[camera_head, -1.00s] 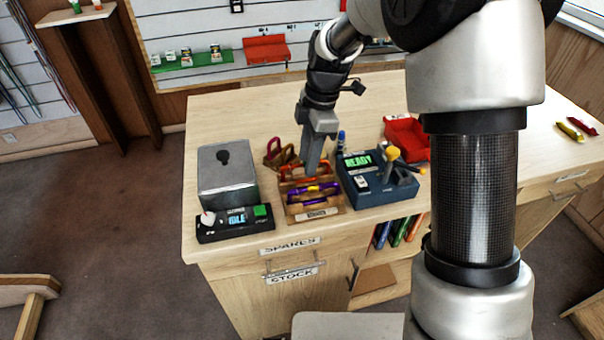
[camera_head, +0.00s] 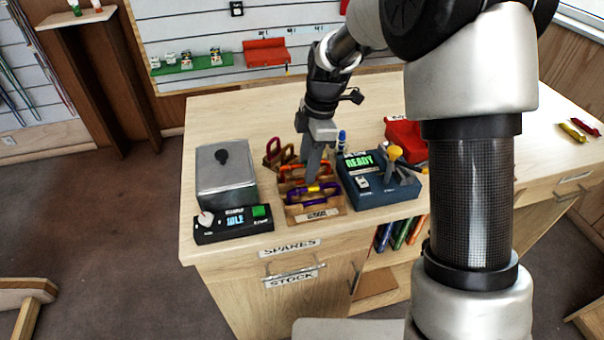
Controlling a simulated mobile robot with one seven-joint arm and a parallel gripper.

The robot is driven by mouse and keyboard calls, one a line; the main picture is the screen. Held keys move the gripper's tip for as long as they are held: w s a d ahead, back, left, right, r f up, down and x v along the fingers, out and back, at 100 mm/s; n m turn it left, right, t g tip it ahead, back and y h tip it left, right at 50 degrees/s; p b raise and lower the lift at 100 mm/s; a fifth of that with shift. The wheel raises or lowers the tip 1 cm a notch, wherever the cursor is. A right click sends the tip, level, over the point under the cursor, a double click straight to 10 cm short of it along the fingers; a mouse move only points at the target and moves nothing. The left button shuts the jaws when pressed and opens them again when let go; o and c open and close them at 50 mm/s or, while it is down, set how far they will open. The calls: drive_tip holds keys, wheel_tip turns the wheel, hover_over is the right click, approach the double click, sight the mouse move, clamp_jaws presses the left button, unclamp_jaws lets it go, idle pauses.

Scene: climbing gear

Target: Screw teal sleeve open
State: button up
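A wooden rack (camera_head: 334,214) on the bench holds several carabiners in slots. A purple carabiner (camera_head: 296,199) with a yellow sleeve lies in the front slot. An orange one (camera_head: 291,181) lies behind it, and dark red and brown ones (camera_head: 272,150) stand at the back. I cannot make out a teal sleeve; it may be hidden by my gripper or too small to see. My gripper (camera_head: 311,178) points down over the middle of the rack, right at the carabiners. I cannot tell whether its fingers are apart or touch anything.
Left of the rack stand a grey lidded box (camera_head: 226,178) and a black device reading IDLE (camera_head: 233,225). Right of it is a dark blue device reading READY (camera_head: 378,192) with a yellow-topped lever. A red tray (camera_head: 403,134) lies behind. The bench (camera_head: 240,110) is clear at the back.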

drive_tip(key=shift+w+a+p, duration=0.25)
drive_tip(key=shift+w+p, duration=0.1)
drive_tip(key=shift+w, duration=0.65)
drive_tip(key=shift+r, duration=0.15)
drive_tip(key=shift+r+p, duration=0.9)
drive_tip(key=shift+r, duration=0.4)
drive_tip(key=shift+s, duration=0.1)
drive_tip(key=shift+s+d+b, duration=0.15)
drive_tip(key=shift+s+b, duration=0.1)
drive_tip(key=shift+s, duration=0.3)
drive_tip(key=shift+s+d+b, duration=0.15)
drive_tip(key=shift+s+b, duration=0.05)
drive_tip(key=shift+s, duration=0.3)
drive_tip(key=shift+f, duration=0.15)
